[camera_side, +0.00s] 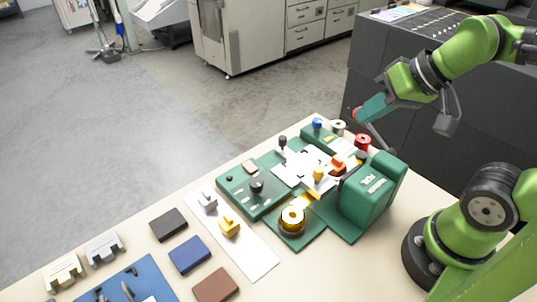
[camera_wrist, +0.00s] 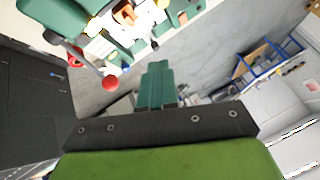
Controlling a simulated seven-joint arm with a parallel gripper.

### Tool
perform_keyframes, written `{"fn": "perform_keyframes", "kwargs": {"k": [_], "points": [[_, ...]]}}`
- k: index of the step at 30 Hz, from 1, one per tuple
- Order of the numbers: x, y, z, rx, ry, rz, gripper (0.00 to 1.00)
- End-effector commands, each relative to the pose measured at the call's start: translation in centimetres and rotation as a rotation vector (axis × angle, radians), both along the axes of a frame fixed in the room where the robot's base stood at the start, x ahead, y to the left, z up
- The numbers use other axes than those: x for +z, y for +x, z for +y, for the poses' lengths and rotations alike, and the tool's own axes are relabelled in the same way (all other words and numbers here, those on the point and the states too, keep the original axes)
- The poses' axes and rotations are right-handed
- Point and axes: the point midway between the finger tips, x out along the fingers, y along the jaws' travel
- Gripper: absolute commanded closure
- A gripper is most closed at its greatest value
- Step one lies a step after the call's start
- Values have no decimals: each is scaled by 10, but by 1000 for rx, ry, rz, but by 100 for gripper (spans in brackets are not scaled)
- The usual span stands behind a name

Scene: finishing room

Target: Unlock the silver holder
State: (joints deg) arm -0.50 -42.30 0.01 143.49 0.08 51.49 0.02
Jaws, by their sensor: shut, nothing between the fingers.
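A green machine (camera_side: 375,190) with a pale label stands on the bench. Its grey lever (camera_wrist: 80,58) ends in a red ball (camera_wrist: 110,83), which also shows in the side view (camera_side: 357,113). My gripper (camera_side: 366,110) is shut and empty, raised above the machine's far end close to the red ball. In the wrist view its green fingers (camera_wrist: 157,75) are together, to the right of the ball and apart from it. A small silver piece (camera_side: 207,200) lies on a white strip; I cannot tell if it is the silver holder. Any lock on it is too small to make out.
A yellow piece (camera_side: 229,226) shares the white strip (camera_side: 255,262). A green plate with a dark knob (camera_side: 256,187), a brass round part (camera_side: 293,217) and a red spool (camera_side: 363,142) crowd the machine. Coloured blocks, including a blue one (camera_side: 190,254), lie at front left.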

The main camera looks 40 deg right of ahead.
Motion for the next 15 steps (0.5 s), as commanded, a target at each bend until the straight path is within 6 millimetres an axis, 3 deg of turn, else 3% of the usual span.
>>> {"fn": "perform_keyframes", "kwargs": {"k": [13, 15], "points": [[4, 0, -2, -9, -1, -15, 100], [4, 0, -2, -6, -1, -15, 91]]}}
